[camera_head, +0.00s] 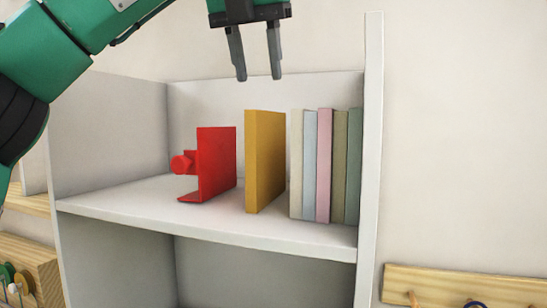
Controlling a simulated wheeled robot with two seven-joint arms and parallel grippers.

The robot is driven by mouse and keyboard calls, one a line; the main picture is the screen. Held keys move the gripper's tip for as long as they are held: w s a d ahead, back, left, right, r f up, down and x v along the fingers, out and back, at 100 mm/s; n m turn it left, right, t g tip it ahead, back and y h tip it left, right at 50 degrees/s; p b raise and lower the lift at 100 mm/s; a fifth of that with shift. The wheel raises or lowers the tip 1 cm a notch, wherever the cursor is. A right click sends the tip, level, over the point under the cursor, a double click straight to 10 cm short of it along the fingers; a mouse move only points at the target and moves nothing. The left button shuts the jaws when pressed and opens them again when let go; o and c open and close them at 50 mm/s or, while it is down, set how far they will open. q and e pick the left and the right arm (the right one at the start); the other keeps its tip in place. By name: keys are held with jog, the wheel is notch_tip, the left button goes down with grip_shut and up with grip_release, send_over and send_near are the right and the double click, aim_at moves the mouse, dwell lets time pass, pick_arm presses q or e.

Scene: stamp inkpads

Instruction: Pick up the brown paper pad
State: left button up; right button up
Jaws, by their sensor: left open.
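My left gripper (259,79) hangs at the top middle with its fingers pointing down, open and empty. It appears above the shelf unit and touches nothing I can see. No plainly brown paper pad can be made out. A mustard-yellow book-like block (265,160) stands upright on the white shelf (130,212), lower in the picture than the gripper. To its right is a row of upright slim books or pads: cream (296,165), pale blue (309,165), pink (324,165), olive-brown (341,165) and grey-green (353,165). My right gripper is not in view.
A red bookend (216,162) stands left of the yellow block. The shelf unit's tall right side panel (371,150) rises beside the row. A wooden board with pegs (460,285) is at lower right. Wooden furniture with small round coloured pieces (15,280) is at lower left.

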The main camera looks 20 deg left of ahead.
aim_at(270, 134)
pick_arm(q)
jog(key=x, duration=0.4)
jog(key=shift+s+a+f, duration=0.1)
jog(key=shift+s+f, duration=0.05)
jog(key=shift+s, duration=0.2)
jog(key=shift+w+f, duration=1.05)
jog(key=shift+f, duration=0.15)
jog(key=shift+s+f+p, duration=0.1)
jog(key=shift+f+p, duration=0.1)
jog(key=shift+p, duration=0.4)
jog(key=p+x, duration=0.1)
jog(key=x, duration=0.1)
jog(key=p+x, duration=0.1)
jog(key=x, duration=0.1)
jog(key=shift+w+d, duration=0.2)
jog(key=shift+d, duration=0.05)
jog(key=shift+w+f, duration=0.1)
jog(key=shift+f, duration=0.15)
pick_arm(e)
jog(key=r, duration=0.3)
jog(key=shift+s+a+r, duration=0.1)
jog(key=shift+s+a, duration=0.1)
pick_arm(q)
jog(key=shift+d, duration=0.1)
jog(key=shift+f, duration=0.1)
